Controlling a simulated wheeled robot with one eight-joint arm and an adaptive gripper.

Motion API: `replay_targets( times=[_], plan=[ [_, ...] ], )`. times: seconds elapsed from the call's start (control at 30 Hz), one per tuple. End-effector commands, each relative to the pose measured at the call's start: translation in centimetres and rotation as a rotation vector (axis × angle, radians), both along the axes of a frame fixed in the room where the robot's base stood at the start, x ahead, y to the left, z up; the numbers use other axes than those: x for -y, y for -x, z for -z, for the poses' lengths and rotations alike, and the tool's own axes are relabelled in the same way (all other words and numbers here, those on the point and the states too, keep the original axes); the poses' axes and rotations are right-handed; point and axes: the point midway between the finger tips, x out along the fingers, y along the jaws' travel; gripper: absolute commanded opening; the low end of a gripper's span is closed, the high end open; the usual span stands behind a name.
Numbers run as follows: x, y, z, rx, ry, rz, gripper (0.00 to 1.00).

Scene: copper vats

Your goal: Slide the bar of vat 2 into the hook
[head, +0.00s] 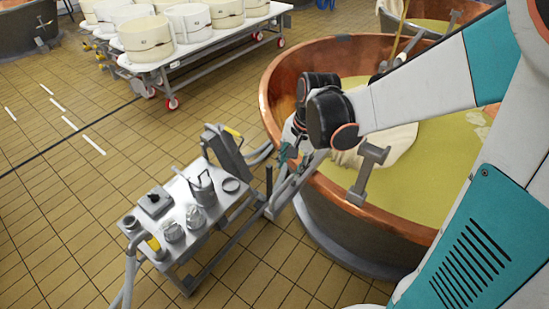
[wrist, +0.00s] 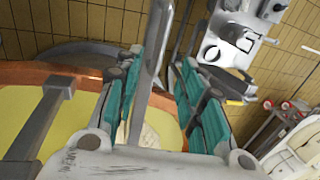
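The copper vat (head: 430,200) holds yellow liquid and a pale cloth-like mass (head: 375,148). A grey bar (head: 368,172) with a crosspiece lies over the vat at its front; a grey bar also shows at the left of the wrist view (wrist: 38,120). My gripper (head: 290,160) is at the vat's left rim, its teal fingers (wrist: 165,90) apart. A grey metal rod (wrist: 152,55) runs between the fingers in the wrist view, nearer the left one; contact cannot be told. My arm hides part of the vat. I cannot make out which part is the hook.
A wheeled table (head: 190,45) with white moulds stands at the back. Other copper vats show at the top edges. Tiled floor at the left is clear.

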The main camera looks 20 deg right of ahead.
Motion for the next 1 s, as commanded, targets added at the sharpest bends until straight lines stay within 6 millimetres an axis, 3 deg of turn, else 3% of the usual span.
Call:
replay_targets(
  times=[0.2,0.5,0.97,1.0],
  plan=[
    [-0.5,-0.8,4.7,0.0,0.0,-0.001,0.36],
    [-1.0,-1.6,8.9,0.0,0.0,-0.001,0.36],
    [-1.1,-1.7,9.9,0.0,0.0,0.0,0.36],
    [-1.1,-1.7,9.9,0.0,0.0,-0.001,0.27]
  ],
)
